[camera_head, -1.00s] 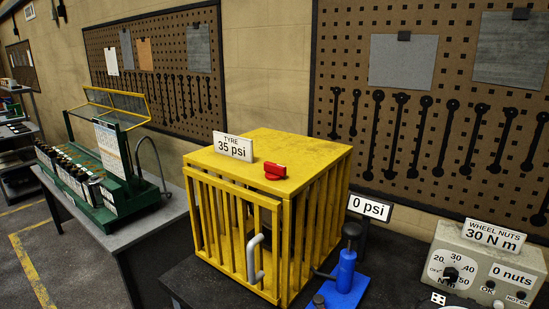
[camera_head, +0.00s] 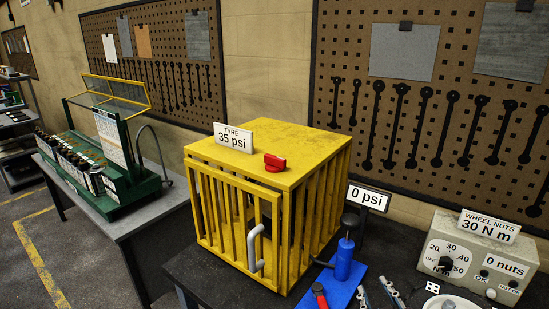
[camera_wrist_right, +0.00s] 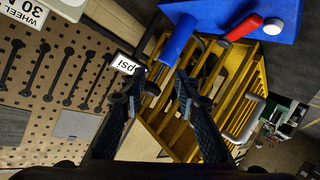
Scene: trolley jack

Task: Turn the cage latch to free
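The yellow cage (camera_head: 325,180) stands on the dark bench, its barred front door shut. A red latch knob (camera_head: 274,162) sits on the cage's top near the front edge. A grey handle (camera_head: 255,248) is on the door, and it also shows in the right wrist view (camera_wrist_right: 243,118). My right gripper (camera_head: 378,294) shows only its fingertips at the bottom edge, right of the cage and below its top. In the right wrist view my right gripper (camera_wrist_right: 160,82) is open and empty, with the cage bars beyond. The latch cannot be made out there. My left gripper is not in view.
A blue pump (camera_head: 343,265) with a red-handled lever (camera_head: 319,295) stands close to the cage's right side. A 0 psi sign (camera_head: 368,198) is behind it. A wheel-nuts box (camera_head: 465,255) stands at right. The space above the cage is clear.

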